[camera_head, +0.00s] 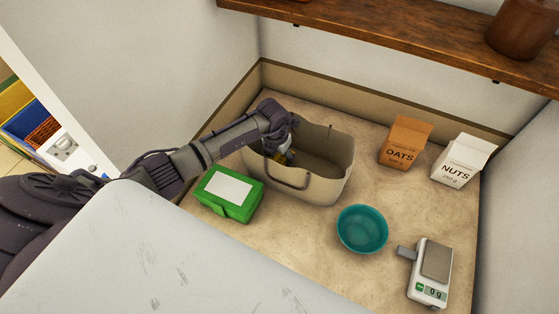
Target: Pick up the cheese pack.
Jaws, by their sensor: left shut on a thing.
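My left arm reaches in from the left over the beige basket (322,187). My left gripper (284,157) points down inside the basket's left part, near its handle. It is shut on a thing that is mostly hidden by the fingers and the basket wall. Only a small pale, yellowish patch shows there, and I cannot tell whether it is the cheese pack. No cheese pack shows plainly elsewhere. My right gripper is not in view.
A green box with a white label (229,194) stands left of the basket. A teal bowl (362,230), a kitchen scale (431,272), an oats carton (401,148) and a nuts carton (459,166) stand to the right. A wooden shelf (400,38) runs above.

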